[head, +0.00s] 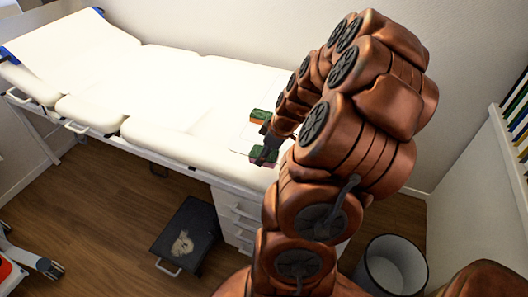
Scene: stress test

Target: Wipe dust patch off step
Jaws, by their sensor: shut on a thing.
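The step (170,256) is a low dark stool on the wooden floor, in front of the couch, with a light handle at its front left. A pale beige, irregular dust patch (182,244) lies on its top. My gripper (262,135) is over the right part of the couch, above and to the right of the step and well apart from it. Its dark fingers have green pads. It is shut on a pale, flat thing, perhaps a cloth (245,138), which barely stands out from the white couch. My arm hides part of the gripper.
The white padded couch (160,85) spans the back, with drawers (236,215) under its right part, beside the step. A grey bin (390,268) stands at lower right. A wheeled base (30,258) is at far left. Floor left of the step is clear.

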